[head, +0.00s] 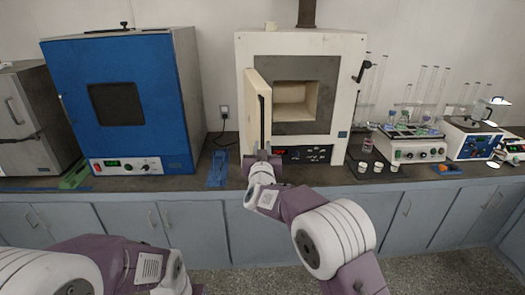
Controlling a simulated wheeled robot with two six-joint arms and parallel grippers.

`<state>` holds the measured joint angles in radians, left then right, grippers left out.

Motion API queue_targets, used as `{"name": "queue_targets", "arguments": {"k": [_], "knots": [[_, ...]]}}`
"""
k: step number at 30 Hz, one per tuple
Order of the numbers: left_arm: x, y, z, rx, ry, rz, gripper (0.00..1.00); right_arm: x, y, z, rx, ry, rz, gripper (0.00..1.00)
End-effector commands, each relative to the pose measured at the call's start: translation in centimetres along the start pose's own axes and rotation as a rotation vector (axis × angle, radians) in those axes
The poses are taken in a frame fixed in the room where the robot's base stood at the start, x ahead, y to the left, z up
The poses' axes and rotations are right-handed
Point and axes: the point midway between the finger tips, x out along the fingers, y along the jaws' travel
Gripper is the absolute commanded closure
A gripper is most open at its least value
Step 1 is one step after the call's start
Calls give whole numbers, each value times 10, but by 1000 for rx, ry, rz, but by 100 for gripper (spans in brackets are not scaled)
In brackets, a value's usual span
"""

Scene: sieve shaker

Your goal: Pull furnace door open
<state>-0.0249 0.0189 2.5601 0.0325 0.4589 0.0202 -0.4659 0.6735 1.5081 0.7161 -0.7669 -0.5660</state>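The furnace (252,58) is a cream-white box on the bench with a grey front around a lit, empty-looking chamber (294,100). Its door (254,117) is swung open to the left side and stands out toward me, showing its thick edge. My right gripper (262,156) is at the lower front end of the door, close to it or touching it. Its fingers are small and partly hidden, so I cannot tell whether they are open or shut. My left arm shows at the bottom left, but its gripper is not visible.
A blue oven (150,115) stands to the left. A sieve shaker (408,148), glass tubes and small white cups (378,167) stand to the right. A blue item (217,170) lies on the bench left of the furnace. Grey cabinets (120,217) run below.

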Motion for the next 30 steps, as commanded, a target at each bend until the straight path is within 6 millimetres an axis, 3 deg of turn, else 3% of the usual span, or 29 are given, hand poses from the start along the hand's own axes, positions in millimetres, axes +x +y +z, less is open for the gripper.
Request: {"name": "queue_targets", "arguments": {"k": [11,21,25,30], "knots": [[2,0,0,0,0,0,100,-4,-1,6,-2,-13,-2,66],[19,0,2,0,0,0,100,-72,-2,6,-2,-11,-4,66],[21,0,2,0,0,0,100,-86,-2,5,-1,-11,-3,66],[21,0,2,0,0,0,100,-90,-1,5,-2,-11,-1,66]]}}
